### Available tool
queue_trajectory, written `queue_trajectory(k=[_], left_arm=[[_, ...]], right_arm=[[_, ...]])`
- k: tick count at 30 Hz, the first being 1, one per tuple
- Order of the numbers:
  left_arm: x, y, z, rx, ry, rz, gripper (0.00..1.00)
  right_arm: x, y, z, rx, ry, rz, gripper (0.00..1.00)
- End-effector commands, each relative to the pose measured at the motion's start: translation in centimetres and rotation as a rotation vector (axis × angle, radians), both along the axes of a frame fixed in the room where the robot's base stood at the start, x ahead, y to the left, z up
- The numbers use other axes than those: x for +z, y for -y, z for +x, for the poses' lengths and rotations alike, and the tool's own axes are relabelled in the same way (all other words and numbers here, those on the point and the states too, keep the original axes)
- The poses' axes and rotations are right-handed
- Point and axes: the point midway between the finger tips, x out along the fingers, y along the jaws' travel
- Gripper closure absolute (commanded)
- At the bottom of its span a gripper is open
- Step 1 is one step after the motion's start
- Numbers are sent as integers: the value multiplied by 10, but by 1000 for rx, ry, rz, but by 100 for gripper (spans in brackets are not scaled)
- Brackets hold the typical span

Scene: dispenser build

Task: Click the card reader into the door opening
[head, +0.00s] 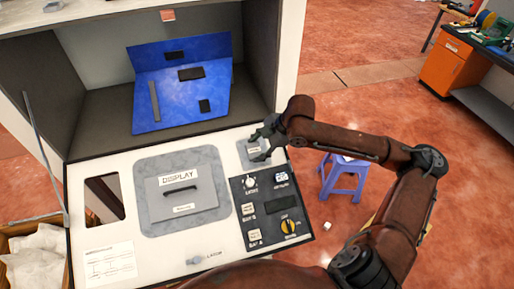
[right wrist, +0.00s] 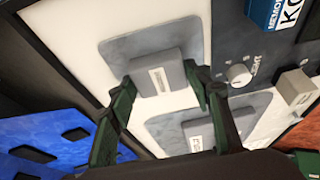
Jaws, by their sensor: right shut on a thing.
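The card reader (head: 253,151) is a grey plate with a raised, labelled block, at the upper right of the white door panel (head: 110,222). The right wrist view shows it as a grey plate (right wrist: 122,48) with the block (right wrist: 157,73) standing up. My right gripper (head: 266,143) is over it from the right. In the right wrist view its fingers (right wrist: 158,86) are on either side of the block, shut on it. The plate lies close against the panel and hides any opening beneath it; I cannot tell whether it is seated. My left gripper is not in view.
The display plate (head: 210,216) with its handle fills the panel's middle. A dark control panel (head: 272,210) with knobs is below the card reader. A rectangular hole (head: 104,196) is at the panel's left. A blue folded sheet (head: 178,105) lies in the cabinet. A stool (head: 343,172) stands right.

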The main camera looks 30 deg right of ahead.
Motion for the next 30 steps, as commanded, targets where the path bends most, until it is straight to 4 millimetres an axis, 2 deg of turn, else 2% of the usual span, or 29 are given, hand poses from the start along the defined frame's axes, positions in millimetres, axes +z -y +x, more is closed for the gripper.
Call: queue_trajectory(k=[8,9,18,23,30], left_arm=[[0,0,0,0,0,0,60],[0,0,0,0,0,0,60],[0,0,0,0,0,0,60],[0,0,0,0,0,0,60],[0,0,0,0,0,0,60]], right_arm=[[1,0,1,-1,4,-1,83],[2,0,1,-1,4,-1,54],[1,0,1,0,3,-1,34],[1,0,0,0,2,-1,34],[1,0,0,0,1,0,19]])
